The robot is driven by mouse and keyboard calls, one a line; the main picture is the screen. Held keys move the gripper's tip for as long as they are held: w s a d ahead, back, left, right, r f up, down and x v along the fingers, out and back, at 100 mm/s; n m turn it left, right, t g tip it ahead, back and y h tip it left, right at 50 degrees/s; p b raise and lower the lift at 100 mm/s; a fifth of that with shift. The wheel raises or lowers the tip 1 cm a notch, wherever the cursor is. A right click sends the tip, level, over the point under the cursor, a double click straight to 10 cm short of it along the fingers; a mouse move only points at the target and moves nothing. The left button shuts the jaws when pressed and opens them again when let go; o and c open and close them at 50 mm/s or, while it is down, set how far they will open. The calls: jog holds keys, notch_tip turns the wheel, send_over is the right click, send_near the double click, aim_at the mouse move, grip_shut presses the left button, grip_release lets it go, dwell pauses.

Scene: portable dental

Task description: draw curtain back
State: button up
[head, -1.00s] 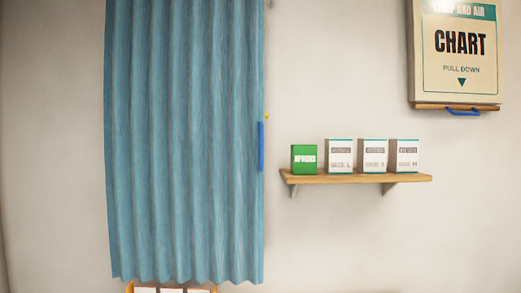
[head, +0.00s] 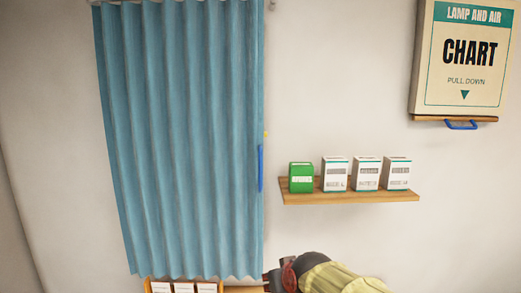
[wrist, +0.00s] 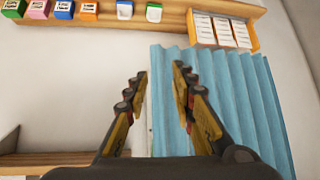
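The blue pleated curtain (head: 180,140) hangs spread out from a rail (head: 271,4) at the top left in the head view. A blue upright handle (head: 261,168) is on its right edge. My gripper (head: 270,280) shows at the bottom of the head view, below and right of the curtain's lower right corner. In the wrist view my gripper (wrist: 160,72) has its fingers apart with nothing seen held between them. The curtain (wrist: 245,95) fills the right side there, partly behind the right finger. I cannot make out the handle in that view.
A wooden shelf (head: 350,197) with a green box (head: 301,178) and white boxes (head: 367,174) is right of the curtain. A chart (head: 465,60) hangs at upper right. The wrist view shows a wooden ledge (wrist: 176,18) with coloured boxes and a tray (wrist: 192,25) of white cartons.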

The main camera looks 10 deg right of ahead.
jog(key=w+r+t+p, duration=0.2)
jog(key=w+r+t, duration=0.3)
jog(key=w+r, duration=0.75)
jog(key=t, duration=0.4)
send_near(261, 172)
jog(key=w, duration=0.6)
jog(key=w+p, duration=0.1)
jog(key=w, duration=0.3)
jog(key=shift+w+a+r+p, duration=0.15)
jog(key=shift+w+p, duration=0.15)
jog(key=shift+w, duration=0.05)
jog(key=shift+c, duration=0.3)
grip_shut()
